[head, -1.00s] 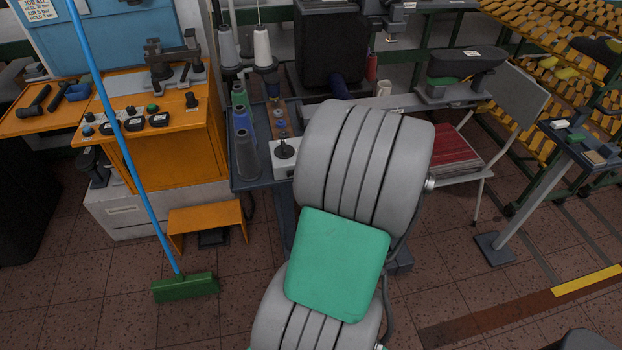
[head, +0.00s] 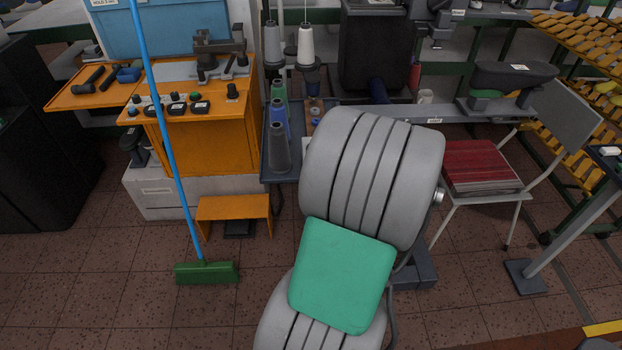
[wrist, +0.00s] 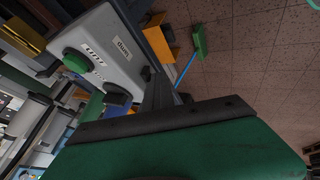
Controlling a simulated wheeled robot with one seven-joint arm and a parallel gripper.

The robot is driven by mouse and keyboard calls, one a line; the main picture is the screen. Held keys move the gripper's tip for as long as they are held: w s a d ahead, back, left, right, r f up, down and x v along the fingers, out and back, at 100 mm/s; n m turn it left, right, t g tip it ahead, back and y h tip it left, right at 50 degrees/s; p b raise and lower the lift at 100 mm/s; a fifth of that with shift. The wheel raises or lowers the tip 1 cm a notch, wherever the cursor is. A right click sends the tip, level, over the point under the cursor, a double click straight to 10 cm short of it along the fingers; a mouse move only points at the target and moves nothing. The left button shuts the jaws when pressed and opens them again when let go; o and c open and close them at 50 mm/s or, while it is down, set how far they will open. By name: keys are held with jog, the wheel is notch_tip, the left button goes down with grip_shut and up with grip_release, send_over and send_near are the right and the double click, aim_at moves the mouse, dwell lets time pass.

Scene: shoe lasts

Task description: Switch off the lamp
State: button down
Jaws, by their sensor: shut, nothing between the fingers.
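In the wrist view, a pale grey control box (wrist: 105,62) fills the upper left. It carries a round green button (wrist: 76,62), a dark knob or button (wrist: 118,96) and small labels; one label may read "lamp", but the text is too small to be sure. My gripper (wrist: 160,92) is shut and empty, with its dark fingers beside the box's right edge. I cannot tell whether they touch it. In the head view my grey arm hides the gripper and the box. No lamp or its light can be made out.
An orange cabinet (head: 208,140) with buttons stands left, with a blue-handled broom (head: 206,273) before it. Thread cones (head: 278,150) stand on a bench just left of my arm. A chair with a red stack (head: 478,166) is on the right. Floor at lower left is clear.

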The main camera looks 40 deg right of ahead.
jog(key=shift+w+a, duration=0.5)
jog(key=shift+w, duration=0.15)
jog(key=shift+s+a+b, duration=0.1)
jog(key=shift+b, duration=0.2)
jog(key=s+a+r, duration=0.4)
jog(key=s+r, duration=0.4)
jog(key=shift+a+b, duration=0.15)
jog(key=shift+b, duration=0.2)
